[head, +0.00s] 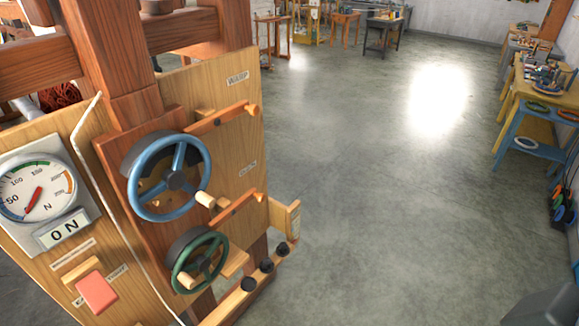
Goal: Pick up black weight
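Three small black pieces that look like black weights stand in a row on a narrow wooden ledge (236,300) at the lower right of the wooden machine. The nearest black weight (248,284) is lowest, the middle black weight (267,266) is beside it, and the far black weight (281,249) is by the ledge's raised end. They are too small to tell their exact shape. Neither gripper shows in the head view.
The machine's panel (252,130) carries a blue handwheel (172,181), a green handwheel (201,265), wooden levers, a dial (33,190) and a red button (96,292). Open grey floor (400,210) lies right of it. A yellow-and-blue table (507,105) stands far right.

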